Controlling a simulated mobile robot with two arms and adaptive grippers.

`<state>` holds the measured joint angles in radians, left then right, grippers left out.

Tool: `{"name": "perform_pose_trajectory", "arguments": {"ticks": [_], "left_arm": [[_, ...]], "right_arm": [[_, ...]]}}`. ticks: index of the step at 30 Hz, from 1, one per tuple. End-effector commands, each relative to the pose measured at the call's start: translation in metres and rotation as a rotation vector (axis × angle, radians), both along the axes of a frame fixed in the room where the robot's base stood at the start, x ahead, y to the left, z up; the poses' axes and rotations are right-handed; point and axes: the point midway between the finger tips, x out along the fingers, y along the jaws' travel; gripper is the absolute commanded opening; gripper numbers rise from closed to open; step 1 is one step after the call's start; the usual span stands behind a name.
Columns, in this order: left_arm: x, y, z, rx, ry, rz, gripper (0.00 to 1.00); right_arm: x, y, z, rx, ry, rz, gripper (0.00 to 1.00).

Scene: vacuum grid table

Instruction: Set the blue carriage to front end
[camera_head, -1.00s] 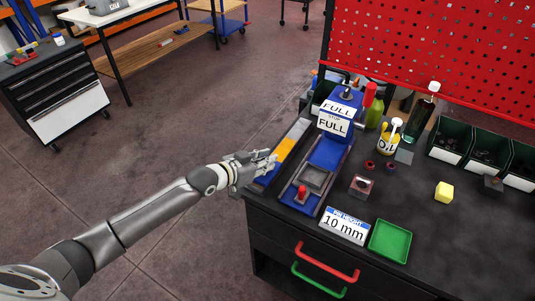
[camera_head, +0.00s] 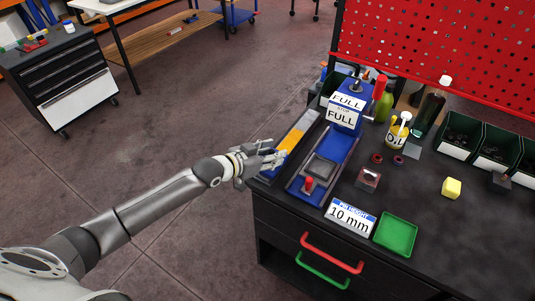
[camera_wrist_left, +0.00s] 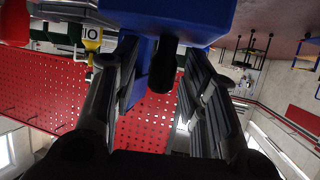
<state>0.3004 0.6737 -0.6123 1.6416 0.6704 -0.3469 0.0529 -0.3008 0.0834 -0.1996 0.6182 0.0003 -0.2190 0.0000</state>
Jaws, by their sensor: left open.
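On the workbench, a blue upright block (camera_head: 356,92) with two white FULL plates stands at the back end of a long blue bed (camera_head: 337,145). A grey frame and a red knob (camera_head: 309,184) are toward the bed's front. I cannot tell for certain which blue part is the carriage. My left gripper (camera_head: 282,154) is open by the bench's left edge, beside the front of an orange and grey strip (camera_head: 290,139). The left wrist view shows a blue body (camera_wrist_left: 185,14) close by, with a black knob (camera_wrist_left: 161,72) between the spread fingers, apparently unheld.
An oil can (camera_head: 397,134) and bottles stand right of the blue block. A 10 mm sign (camera_head: 349,217) and a green tray (camera_head: 396,236) are at the bench's front. A yellow block (camera_head: 452,187) and dark bins lie right. Floor left of the bench is clear.

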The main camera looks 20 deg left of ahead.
Motion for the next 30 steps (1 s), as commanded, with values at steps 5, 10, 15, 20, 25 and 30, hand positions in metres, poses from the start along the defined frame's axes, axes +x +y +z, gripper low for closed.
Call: {"name": "perform_pose_trajectory", "arguments": {"ticks": [5,10,15,20,25,30], "left_arm": [[-0.011,0.007,0.004,0.002,0.0,0.001,0.4],[-0.037,0.02,0.016,0.003,0.001,-0.001,0.4],[-0.065,0.035,0.028,0.004,0.002,-0.001,0.4],[-0.084,0.046,0.038,0.003,0.003,0.0,0.4],[-0.095,0.052,0.043,0.001,0.002,0.001,0.4],[-0.098,0.053,0.045,0.001,0.002,0.0,0.4]], "right_arm": [[0.001,0.001,0.0,0.001,-0.002,0.0,0.71],[0.001,0.002,0.0,0.002,-0.002,0.0,0.71],[0.001,0.003,0.0,0.003,-0.001,-0.001,0.71],[0.001,0.003,0.0,0.003,-0.001,-0.001,0.71],[0.001,0.003,0.0,0.003,-0.001,-0.001,0.71],[0.001,0.003,0.0,0.003,-0.001,-0.001,0.71]]}}
